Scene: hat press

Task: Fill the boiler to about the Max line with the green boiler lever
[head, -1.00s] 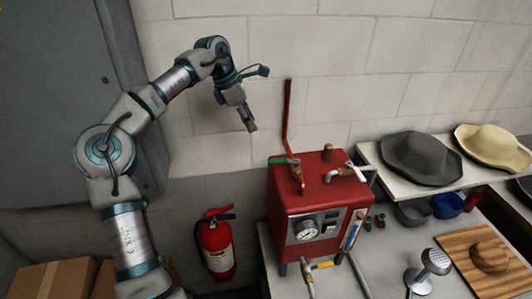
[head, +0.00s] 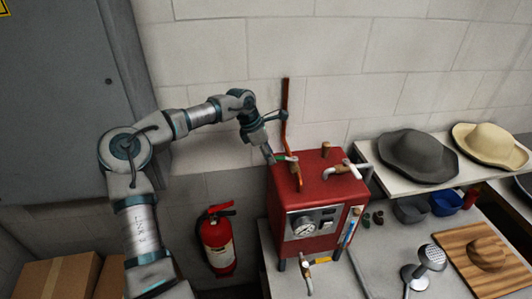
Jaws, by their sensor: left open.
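The red boiler (head: 314,192) stands on the grey table, with a round gauge (head: 303,227) on its front. The green boiler lever (head: 286,158) sits at the top left of the boiler, on the copper pipe. My left gripper (head: 270,156) is open, pointing down, with its fingertips right at the lever's left end. I cannot tell whether they touch it. A narrow upright level strip (head: 352,225) with blue and red marks is on the boiler's right front edge; its level is too small to read. My right gripper is not in view.
A copper pipe (head: 285,112) rises behind the lever. A white-handled tap (head: 355,168) is at the boiler's top right and a yellow-handled valve (head: 322,261) below its front. A shelf with two hats is at right. A fire extinguisher (head: 217,240) hangs lower left.

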